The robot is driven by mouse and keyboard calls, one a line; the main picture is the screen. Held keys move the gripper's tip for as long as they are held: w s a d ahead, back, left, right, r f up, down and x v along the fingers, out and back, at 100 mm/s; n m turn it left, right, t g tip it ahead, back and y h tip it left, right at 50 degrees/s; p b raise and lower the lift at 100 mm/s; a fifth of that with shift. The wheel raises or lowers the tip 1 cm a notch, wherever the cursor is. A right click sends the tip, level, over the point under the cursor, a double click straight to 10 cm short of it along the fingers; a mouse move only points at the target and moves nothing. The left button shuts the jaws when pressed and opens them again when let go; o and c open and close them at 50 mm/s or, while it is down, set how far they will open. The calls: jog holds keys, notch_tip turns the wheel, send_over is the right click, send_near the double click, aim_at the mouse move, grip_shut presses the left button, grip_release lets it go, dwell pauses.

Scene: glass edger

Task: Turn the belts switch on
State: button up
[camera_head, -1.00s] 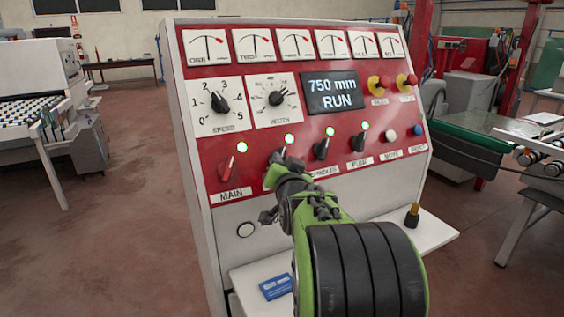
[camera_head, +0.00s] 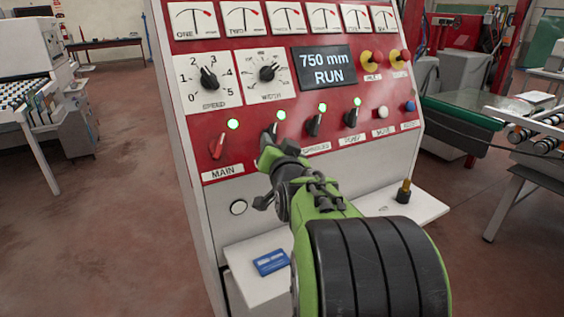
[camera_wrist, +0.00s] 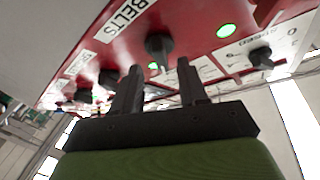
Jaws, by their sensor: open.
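The belts switch (camera_head: 269,134) is a dark knob on the red panel, second in the row of switches, partly behind my gripper in the head view. In the wrist view, the knob (camera_wrist: 159,45) stands beside the BELTS label (camera_wrist: 122,18), beyond the gap between my fingertips. The lamp (camera_head: 281,115) above the switch is lit green. My gripper (camera_wrist: 158,69) is open with nothing between its fingers, and the knob looks apart from them. In the head view my gripper (camera_head: 273,155) is just below the switch and hides its label.
The red MAIN switch (camera_head: 217,146) is close on the left, the SPINDLES switch (camera_head: 314,124) on the right. All the lamps above these switches are green. The display (camera_head: 327,67) reads 750 mm RUN. A shelf with a blue card (camera_head: 271,262) juts out below the panel.

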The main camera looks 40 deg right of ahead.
jog(key=v, duration=1.2)
jog(key=shift+s+a+b, duration=0.15)
jog(key=shift+s+b, duration=0.15)
jog(key=shift+b, duration=0.15)
jog(key=a+f+n+g+y, duration=0.2)
jog(key=a+f+n+y, duration=0.35)
jog(key=a, duration=0.55)
jog(key=s+a+f+n+g+y, duration=0.4)
jog(key=s+a+f+n+g, duration=0.2)
jog(key=s+a+f, duration=0.3)
jog(key=s+a+g, duration=0.1)
jog(key=s, duration=0.1)
jog(key=shift+s+p, duration=0.35)
jog(key=shift+f, duration=0.1)
